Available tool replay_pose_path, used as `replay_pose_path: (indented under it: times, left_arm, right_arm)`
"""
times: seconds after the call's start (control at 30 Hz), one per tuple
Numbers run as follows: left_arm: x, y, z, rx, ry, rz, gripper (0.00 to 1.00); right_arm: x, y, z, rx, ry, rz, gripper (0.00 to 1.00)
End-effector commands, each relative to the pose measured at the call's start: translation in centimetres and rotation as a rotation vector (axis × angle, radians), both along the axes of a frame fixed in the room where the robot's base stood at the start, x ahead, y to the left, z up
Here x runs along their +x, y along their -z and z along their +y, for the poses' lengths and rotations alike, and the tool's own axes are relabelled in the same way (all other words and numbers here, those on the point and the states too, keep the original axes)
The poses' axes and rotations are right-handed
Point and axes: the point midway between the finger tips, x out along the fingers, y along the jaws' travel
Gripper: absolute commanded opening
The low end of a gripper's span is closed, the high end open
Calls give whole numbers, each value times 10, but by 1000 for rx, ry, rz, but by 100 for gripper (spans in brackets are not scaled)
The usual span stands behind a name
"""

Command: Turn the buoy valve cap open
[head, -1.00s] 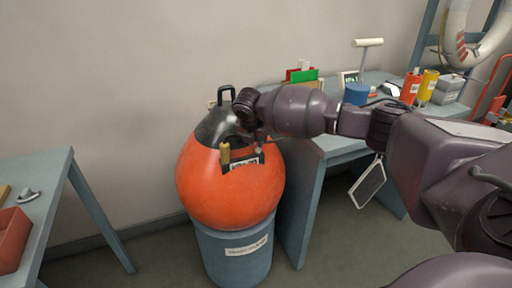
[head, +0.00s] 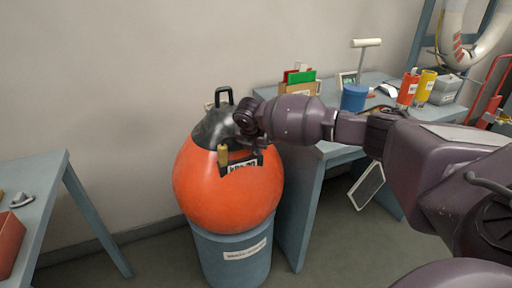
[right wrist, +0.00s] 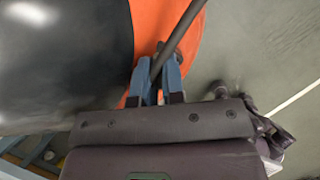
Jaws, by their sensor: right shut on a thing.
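The orange buoy (head: 225,197) with a black top (head: 213,127) and a black loop handle sits upright on a blue drum (head: 220,262). A brass-coloured cylinder (head: 222,156) stands at its front beside a small label (head: 241,167). My right gripper (head: 258,146) reaches in from the right at the buoy's upper right side; its fingertips are hard to make out there. In the right wrist view, my right gripper (right wrist: 158,82) is shut on a dark rod (right wrist: 180,33) that slants across the orange surface. The rod's far end and the valve cap are not clearly visible. My left gripper is out of view.
A grey-blue table (head: 325,148) with a blue tub (head: 354,97), folders and bottles stands behind my right arm. Another table (head: 45,180) stands at the left, holding a red bin (head: 8,243). Floor shows between it and the drum.

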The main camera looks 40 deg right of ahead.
Motion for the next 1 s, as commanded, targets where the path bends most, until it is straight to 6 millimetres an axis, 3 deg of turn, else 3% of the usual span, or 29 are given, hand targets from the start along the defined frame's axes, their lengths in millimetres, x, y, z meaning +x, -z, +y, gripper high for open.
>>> replay_pose_path:
  times: [0.37, 1.0]
  left_arm:
    - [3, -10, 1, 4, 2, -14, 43]
    - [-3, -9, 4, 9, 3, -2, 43]
  right_arm:
    - [-1, -3, -1, 1, -142, -7, 0]
    - [-2, 0, -3, 5, -641, -17, 0]
